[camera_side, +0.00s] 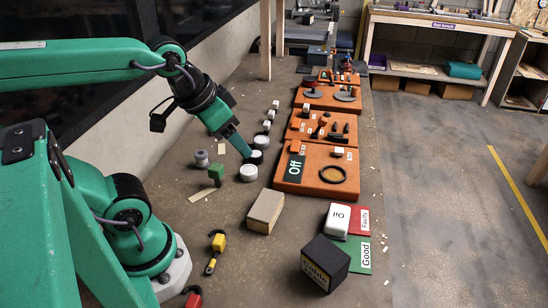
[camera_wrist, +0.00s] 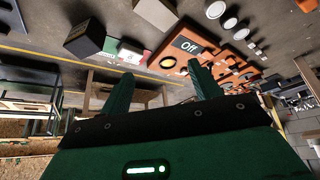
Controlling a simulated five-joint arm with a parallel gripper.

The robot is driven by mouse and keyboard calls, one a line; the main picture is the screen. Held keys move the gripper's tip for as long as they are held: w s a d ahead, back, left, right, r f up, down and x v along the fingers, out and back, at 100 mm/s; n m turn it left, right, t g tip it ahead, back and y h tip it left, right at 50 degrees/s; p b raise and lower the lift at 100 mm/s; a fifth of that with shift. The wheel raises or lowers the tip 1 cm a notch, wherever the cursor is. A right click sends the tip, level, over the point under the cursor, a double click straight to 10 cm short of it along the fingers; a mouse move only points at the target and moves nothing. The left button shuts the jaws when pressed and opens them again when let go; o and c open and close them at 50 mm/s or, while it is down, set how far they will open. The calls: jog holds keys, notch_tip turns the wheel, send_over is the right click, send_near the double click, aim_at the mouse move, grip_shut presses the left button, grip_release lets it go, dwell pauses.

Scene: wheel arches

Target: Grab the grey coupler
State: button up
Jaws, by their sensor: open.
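A small grey ribbed cylinder (camera_side: 202,158), which looks like the grey coupler, stands on the brown worktop left of my gripper in the side view. I cannot make it out in the wrist view. My gripper (camera_side: 243,150) points down and right over the row of round white pieces, apart from the grey cylinder. In the wrist view its two green fingers stand wide apart (camera_wrist: 161,85), with nothing between them. Whether the fingertips touch the round pieces beside them cannot be told.
Round white pieces (camera_side: 248,173) stand by the gripper. A green block (camera_side: 216,172) is near the grey cylinder. A beige block (camera_side: 265,211) and a black box (camera_side: 325,262) lie nearer the camera. An orange board (camera_side: 300,181) marked "Off" lies to the right.

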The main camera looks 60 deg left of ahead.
jog(key=n+g, duration=0.5)
jog(key=n, duration=0.1)
send_over(201, 153)
notch_tip(201, 153, down, 15)
jog(key=shift+d+r, duration=0.1)
jog(key=shift+d, duration=0.05)
jog(key=shift+s+a+f+n+g, duration=0.15)
jog(key=shift+a+f+n+g, duration=0.15)
jog(key=shift+a+f, duration=0.05)
jog(key=shift+f, duration=1.3)
jog(key=shift+f, duration=0.1)
jog(key=shift+d+f, duration=0.15)
jog(key=shift+f, duration=2.35)
jog(key=shift+c, duration=0.4)
